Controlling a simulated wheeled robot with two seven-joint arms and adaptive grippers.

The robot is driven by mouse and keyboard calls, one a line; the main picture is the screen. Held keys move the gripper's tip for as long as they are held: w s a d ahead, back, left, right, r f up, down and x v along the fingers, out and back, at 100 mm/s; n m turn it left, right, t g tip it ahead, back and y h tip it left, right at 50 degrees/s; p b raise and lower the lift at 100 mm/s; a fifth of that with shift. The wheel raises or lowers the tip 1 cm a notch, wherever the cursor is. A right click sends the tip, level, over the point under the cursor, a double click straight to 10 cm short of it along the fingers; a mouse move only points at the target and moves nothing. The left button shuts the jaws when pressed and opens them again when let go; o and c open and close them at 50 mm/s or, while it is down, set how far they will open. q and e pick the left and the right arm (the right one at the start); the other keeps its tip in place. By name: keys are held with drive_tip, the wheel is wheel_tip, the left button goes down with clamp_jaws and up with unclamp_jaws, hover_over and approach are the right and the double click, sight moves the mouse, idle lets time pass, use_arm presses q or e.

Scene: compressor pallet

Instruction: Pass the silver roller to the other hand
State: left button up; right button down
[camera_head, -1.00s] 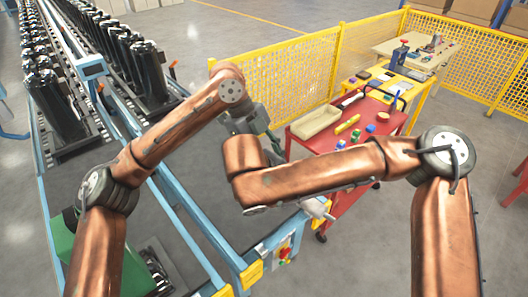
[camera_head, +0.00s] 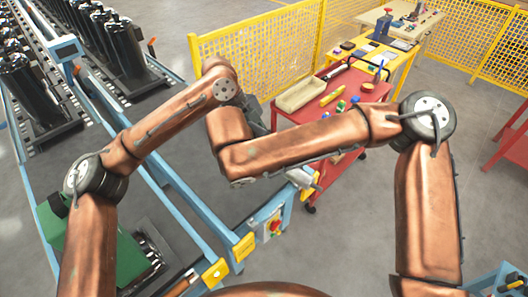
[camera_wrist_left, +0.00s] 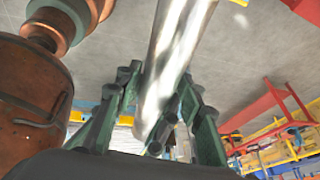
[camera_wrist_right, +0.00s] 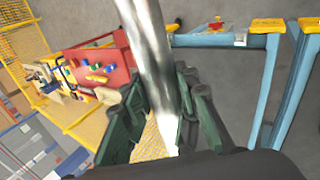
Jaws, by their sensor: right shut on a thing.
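The silver roller is a long shiny metal bar. In the right wrist view the roller (camera_wrist_right: 153,55) lies between the dark green fingers of my right gripper (camera_wrist_right: 160,100), which is shut on it. In the left wrist view the roller (camera_wrist_left: 172,50) runs down between the fingers of my left gripper (camera_wrist_left: 160,95). The left fingers stand apart on both sides of the roller, with a gap showing, and look open around it.
A blue-framed conveyor (camera_head: 175,180) with black cylinders runs along the left.

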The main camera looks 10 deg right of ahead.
use_arm(q)
clamp_jaws()
drive_tip(key=shift+r, duration=0.1)
use_arm(e)
drive_tip(key=c, duration=1.4)
unclamp_jaws()
